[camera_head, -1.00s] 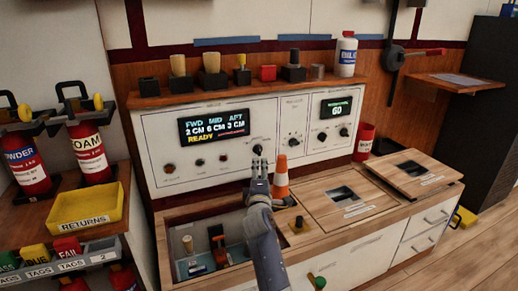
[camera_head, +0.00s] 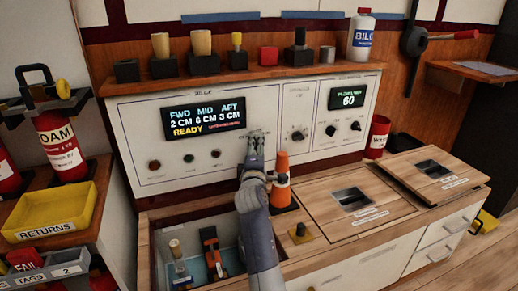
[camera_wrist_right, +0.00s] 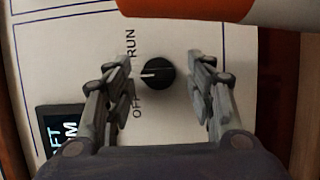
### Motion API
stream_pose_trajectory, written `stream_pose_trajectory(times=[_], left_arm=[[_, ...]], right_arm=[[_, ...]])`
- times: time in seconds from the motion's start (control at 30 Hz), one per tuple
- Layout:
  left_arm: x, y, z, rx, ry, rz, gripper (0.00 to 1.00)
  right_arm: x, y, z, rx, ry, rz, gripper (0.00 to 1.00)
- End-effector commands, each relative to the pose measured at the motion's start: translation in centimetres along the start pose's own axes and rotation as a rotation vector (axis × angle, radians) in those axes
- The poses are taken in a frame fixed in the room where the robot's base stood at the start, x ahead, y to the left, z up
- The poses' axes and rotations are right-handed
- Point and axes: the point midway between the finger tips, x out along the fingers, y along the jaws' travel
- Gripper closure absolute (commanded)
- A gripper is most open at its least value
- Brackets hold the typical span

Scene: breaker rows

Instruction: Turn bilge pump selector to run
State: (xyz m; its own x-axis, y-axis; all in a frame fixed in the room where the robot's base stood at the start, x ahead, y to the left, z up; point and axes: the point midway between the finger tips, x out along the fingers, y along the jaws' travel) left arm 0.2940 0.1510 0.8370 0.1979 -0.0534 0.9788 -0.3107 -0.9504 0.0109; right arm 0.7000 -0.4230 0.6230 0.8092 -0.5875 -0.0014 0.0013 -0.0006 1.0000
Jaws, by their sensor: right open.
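The bilge pump selector (camera_wrist_right: 159,73) is a round black knob with a white pointer line on a white panel. In the right wrist view its pointer faces left, between the labels RUN (camera_wrist_right: 130,43) and OFF (camera_wrist_right: 137,104). My right gripper (camera_wrist_right: 160,88) is open, with one finger on each side of the knob and a gap at both sides. In the head view my right gripper (camera_head: 256,150) is in front of the bilge panel (camera_head: 150,152) and covers the knob. My left gripper is out of view.
An orange cone (camera_head: 282,183) stands close to the right of my right gripper; its side shows in the wrist view (camera_wrist_right: 185,8). A shelf (camera_head: 205,83) with several blocks is above the panel. An open bin (camera_head: 150,232) is below left.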

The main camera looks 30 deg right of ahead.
Motion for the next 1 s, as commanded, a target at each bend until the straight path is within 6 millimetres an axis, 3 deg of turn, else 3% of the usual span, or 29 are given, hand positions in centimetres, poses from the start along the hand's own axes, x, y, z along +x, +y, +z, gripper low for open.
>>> stream_pose_trajectory(times=[0.27,0.47,1.0], left_arm=[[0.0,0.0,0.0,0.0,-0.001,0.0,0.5],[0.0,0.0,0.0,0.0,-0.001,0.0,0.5],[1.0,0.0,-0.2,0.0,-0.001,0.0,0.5]], right_arm=[[0.0,0.0,0.0,0.0,0.0,0.0,0.5],[0.0,0.0,0.0,0.001,0.0,0.0,0.94],[0.0,0.3,0.0,0.038,0.0,-0.016,0.94]])
